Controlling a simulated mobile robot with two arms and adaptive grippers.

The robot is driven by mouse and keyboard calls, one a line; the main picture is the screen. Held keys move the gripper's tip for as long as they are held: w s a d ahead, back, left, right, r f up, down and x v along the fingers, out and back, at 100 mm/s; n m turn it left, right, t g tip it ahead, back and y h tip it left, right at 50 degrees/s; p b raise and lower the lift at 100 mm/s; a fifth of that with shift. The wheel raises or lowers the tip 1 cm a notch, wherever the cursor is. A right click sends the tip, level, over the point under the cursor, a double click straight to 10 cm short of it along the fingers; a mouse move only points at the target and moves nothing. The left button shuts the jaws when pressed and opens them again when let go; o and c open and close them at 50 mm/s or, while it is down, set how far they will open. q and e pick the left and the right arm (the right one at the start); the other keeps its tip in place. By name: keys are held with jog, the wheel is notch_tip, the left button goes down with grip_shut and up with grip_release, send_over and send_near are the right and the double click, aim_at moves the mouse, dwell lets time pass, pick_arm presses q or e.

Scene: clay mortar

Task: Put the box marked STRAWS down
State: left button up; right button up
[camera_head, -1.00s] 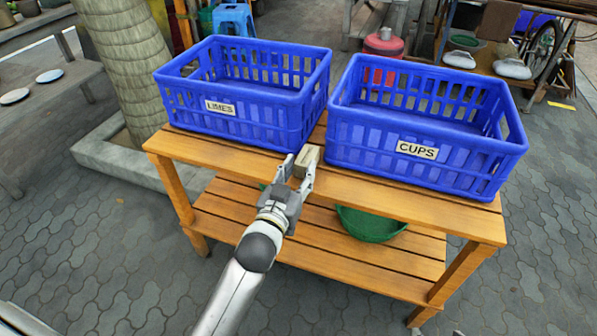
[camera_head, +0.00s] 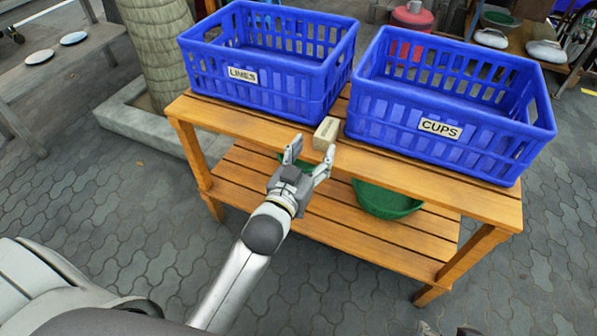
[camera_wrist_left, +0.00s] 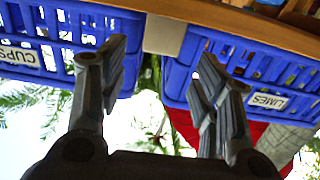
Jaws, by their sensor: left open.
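The small tan box (camera_head: 326,132) stands on the top of the wooden table (camera_head: 440,196), near its front edge in the gap between two blue crates. Its marking is too small to read. My left gripper (camera_head: 311,155) is open and empty, just in front of the box and apart from it. In the left wrist view the box (camera_wrist_left: 165,35) shows beyond and between the spread fingers. Only small bits at the bottom edge of the head view may belong to my right gripper.
The crate marked LIMES (camera_head: 262,92) is left of the box and the crate marked CUPS (camera_head: 440,126) is right of it. A green basket (camera_head: 386,200) sits on the lower shelf. A tree trunk (camera_head: 160,52) stands behind left. The paving in front is clear.

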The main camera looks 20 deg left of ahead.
pick_arm(q)
jog(key=s, duration=0.8)
jog(key=shift+s+a+p, duration=0.25)
jog(key=shift+p, duration=0.15)
pick_arm(e)
jog(key=shift+s+d+f+g, duration=0.1)
jog(key=shift+s+d+g, duration=0.2)
jog(key=shift+s, duration=0.35)
jog(key=shift+s+d+f+g, duration=0.1)
jog(key=shift+s+g, duration=0.25)
jog(key=shift+s, duration=0.3)
jog(key=shift+s+d+f+g, duration=0.15)
jog(key=shift+s+g, duration=0.2)
jog(key=shift+s, duration=0.3)
